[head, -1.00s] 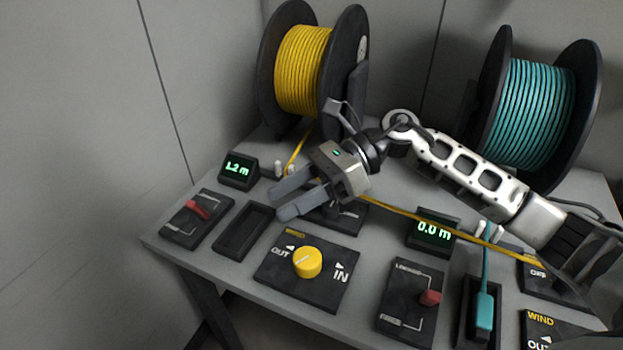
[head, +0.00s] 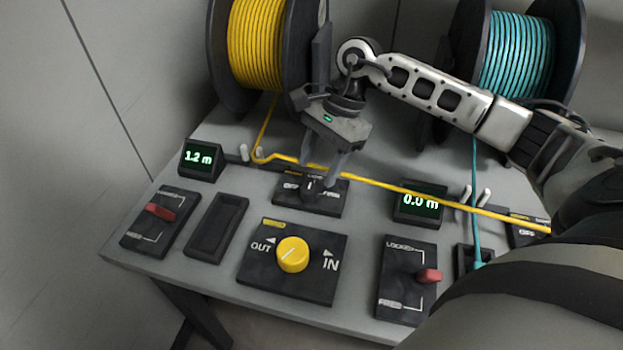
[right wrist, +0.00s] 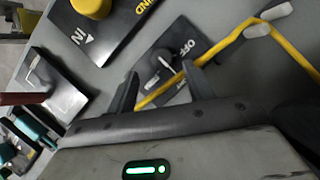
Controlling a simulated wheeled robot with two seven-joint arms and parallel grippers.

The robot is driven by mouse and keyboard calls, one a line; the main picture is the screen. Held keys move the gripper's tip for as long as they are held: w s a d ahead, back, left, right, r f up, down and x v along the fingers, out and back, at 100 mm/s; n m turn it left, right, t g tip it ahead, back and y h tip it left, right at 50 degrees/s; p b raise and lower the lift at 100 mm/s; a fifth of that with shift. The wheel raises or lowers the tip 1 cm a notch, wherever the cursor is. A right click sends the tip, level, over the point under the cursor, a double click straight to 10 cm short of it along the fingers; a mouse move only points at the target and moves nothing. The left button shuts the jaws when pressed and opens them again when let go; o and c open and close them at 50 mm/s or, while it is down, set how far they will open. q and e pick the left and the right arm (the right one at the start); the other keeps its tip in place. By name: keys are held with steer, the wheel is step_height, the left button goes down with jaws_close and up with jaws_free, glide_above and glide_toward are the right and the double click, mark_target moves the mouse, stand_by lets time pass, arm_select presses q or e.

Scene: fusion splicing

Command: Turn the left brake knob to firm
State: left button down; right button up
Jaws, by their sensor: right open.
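The left brake knob (head: 311,187) is a small dark knob with a pale mark on a black panel (head: 335,199). The panel reads OFF at left and seemingly FIRM at right; I cannot tell surely where the mark points. My right gripper (head: 320,168) is open and points down at the knob, its fingers just above and behind it. In the right wrist view the knob (right wrist: 164,62) sits just beyond and between the open fingertips (right wrist: 160,80). Contact is not visible. My left gripper is out of view.
A yellow cable (head: 400,190) runs from guide pegs (head: 250,154) across the bench, close by the fingers. A yellow wind knob (head: 292,254) stands in front. Displays read 1.2 m (head: 201,158) and 0.0 m (head: 420,203). Yellow (head: 258,45) and teal (head: 520,55) spools stand behind.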

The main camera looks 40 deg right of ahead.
mark_target(310, 188)
steer(key=shift+x, duration=2.4)
steer(key=shift+w, duration=0.1)
steer(key=c, duration=1)
